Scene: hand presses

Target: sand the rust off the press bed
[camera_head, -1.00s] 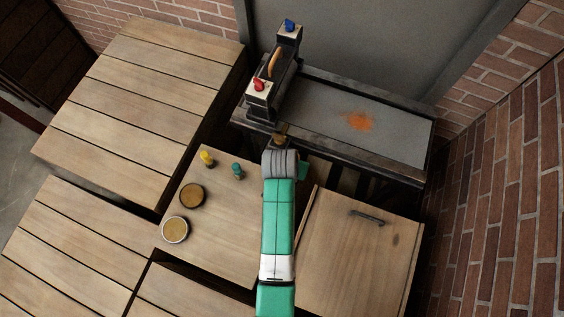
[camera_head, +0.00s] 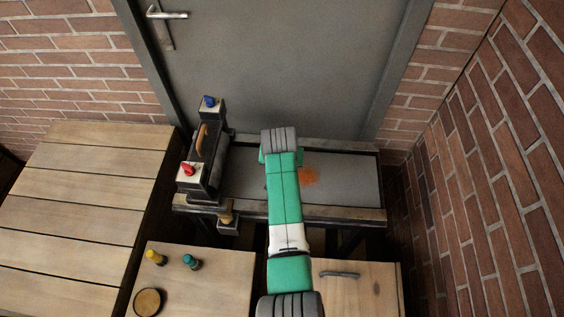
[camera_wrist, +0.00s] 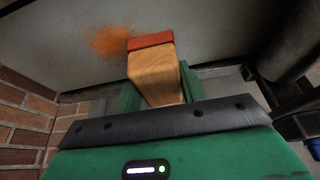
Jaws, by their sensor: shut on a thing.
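The press bed (camera_head: 345,190) is a flat grey plate with an orange rust patch (camera_head: 313,175) near its middle. In the wrist view the rust (camera_wrist: 112,41) lies just left of a sanding block (camera_wrist: 154,76), which is wooden with a red face. My gripper (camera_wrist: 158,88) is shut on this block, a green finger on each side. The block's red end points at the bed (camera_wrist: 215,30). I cannot tell whether it touches. In the head view my arm reaches over the bed and hides the gripper, the block and part of the bed.
The press roller frame (camera_head: 205,155), with red (camera_head: 187,169) and blue (camera_head: 209,102) knobs, stands at the bed's left. A low table with yellow (camera_head: 155,257) and teal (camera_head: 191,262) pieces and a round tin (camera_head: 149,302) is in front. A brick wall (camera_head: 480,170) rises right.

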